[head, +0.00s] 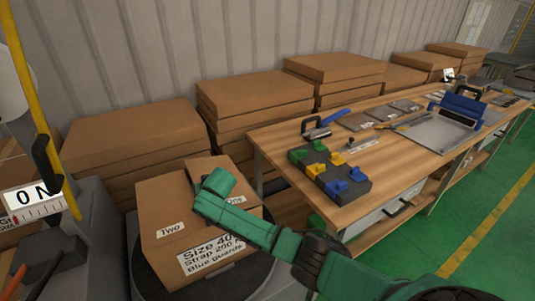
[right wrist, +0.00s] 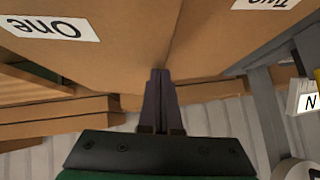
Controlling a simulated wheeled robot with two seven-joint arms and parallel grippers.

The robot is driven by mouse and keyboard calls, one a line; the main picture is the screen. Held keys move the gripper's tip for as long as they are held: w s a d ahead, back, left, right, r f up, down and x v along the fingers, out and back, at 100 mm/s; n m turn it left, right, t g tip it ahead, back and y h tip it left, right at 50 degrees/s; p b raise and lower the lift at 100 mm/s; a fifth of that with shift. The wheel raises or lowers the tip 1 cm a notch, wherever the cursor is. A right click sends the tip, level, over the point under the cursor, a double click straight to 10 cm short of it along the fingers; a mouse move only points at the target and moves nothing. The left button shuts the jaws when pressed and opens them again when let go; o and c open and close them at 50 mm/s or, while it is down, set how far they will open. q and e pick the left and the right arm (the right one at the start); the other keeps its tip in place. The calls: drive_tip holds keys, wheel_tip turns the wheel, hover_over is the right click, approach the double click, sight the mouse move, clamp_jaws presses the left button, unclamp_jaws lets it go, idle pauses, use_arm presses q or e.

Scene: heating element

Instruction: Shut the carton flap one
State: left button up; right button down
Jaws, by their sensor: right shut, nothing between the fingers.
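A brown carton (head: 165,250) stands on a dark round platform at the lower left of the head view. Its flap two (head: 155,205), labelled "Two", lies over the left part of the top. Flap one (head: 202,165), labelled "One", is on the right part, partly hidden by my right arm. It looks slightly raised at its far edge. The right wrist view shows flap one (right wrist: 110,50) at left and flap two (right wrist: 215,35) at right. My right gripper (right wrist: 160,73) is shut and empty, close to the seam between them; contact cannot be told. My left gripper is out of view.
The wooden workbench (head: 270,140) stands right of the carton, with a dark block of coloured clamps (head: 330,172) near its corner. Stacked brown boxes (head: 130,130) line the wall behind. A yellow pole (head: 35,100) and a scale display (head: 35,197) are at left. Green floor is clear at right.

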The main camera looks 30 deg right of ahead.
drive_tip(key=f, duration=0.1)
drive_tip(key=f+b, duration=0.1)
drive_tip(key=f+h, duration=0.1)
drive_tip(key=shift+a+n+b, duration=0.3)
drive_tip(key=shift+a+b, duration=0.05)
drive_tip(key=shift+a+f+n+h+b, duration=0.15)
drive_tip(key=shift+f+n+h+b, duration=0.45)
drive_tip(key=shift+f+h+b, duration=0.45)
drive_tip(key=shift+r, duration=0.15)
